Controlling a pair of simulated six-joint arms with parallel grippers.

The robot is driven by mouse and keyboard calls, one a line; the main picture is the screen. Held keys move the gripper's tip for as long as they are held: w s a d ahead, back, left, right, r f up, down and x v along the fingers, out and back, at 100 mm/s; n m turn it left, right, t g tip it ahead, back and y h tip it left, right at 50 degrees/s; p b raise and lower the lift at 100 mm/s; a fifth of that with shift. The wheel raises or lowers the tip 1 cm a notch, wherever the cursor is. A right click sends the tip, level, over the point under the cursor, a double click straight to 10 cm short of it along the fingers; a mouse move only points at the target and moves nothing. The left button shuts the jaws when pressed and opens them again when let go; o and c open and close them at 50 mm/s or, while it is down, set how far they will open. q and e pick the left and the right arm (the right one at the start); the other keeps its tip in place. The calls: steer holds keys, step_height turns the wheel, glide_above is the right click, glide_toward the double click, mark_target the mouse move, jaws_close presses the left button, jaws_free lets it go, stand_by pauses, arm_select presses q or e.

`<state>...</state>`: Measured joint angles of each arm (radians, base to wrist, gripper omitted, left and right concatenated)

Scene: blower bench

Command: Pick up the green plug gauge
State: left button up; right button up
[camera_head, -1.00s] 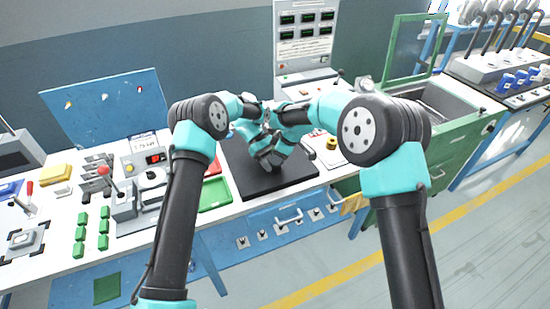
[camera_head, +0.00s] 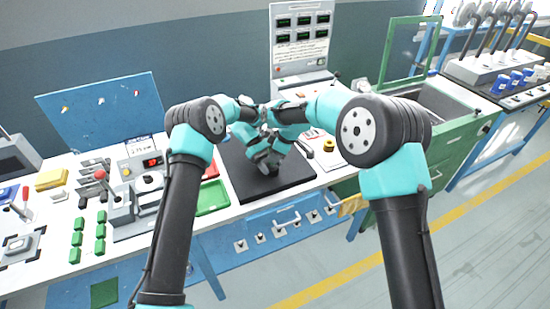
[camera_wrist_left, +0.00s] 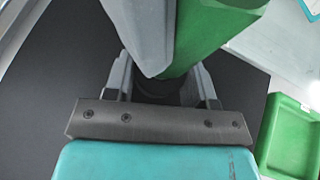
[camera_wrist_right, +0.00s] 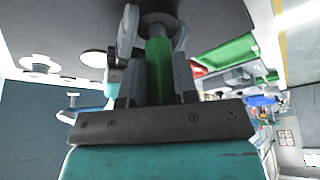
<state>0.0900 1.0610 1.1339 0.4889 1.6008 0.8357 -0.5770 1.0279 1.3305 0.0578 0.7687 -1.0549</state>
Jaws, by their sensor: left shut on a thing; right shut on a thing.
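My left gripper (camera_head: 258,150) and right gripper (camera_head: 272,154) meet closely over the black mat (camera_head: 298,172), overlapping in the head view. In the right wrist view a green cylindrical part, seemingly the plug gauge (camera_wrist_right: 159,68), stands between my shut right fingers (camera_wrist_right: 158,85), with a dark round part at its far end. In the left wrist view a green piece (camera_wrist_left: 205,38) and a grey piece run down to my left fingers (camera_wrist_left: 160,85). A dark end sits between them, apparently of the same gauge. The gauge is hidden in the head view.
A green tray (camera_head: 212,198) lies left of the mat, also in the left wrist view (camera_wrist_left: 290,140). Several green blocks (camera_head: 88,238) and a joystick box (camera_head: 120,208) stand further left. A display panel (camera_head: 300,40) stands behind; a green cabinet (camera_head: 455,140) is right.

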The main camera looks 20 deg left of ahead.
steer(key=shift+v, duration=1.1)
steer(key=d, duration=1.7)
steer(key=shift+w, duration=0.2)
steer(key=shift+d+f, duration=0.1)
arm_select(q)
steer(key=o, duration=0.8)
steer(key=shift+a+r, duration=0.1)
steer(key=v, duration=1.1)
steer(key=shift+w+a+r, duration=0.15)
steer(key=shift+w+a, duration=0.1)
steer(key=shift+w, duration=0.05)
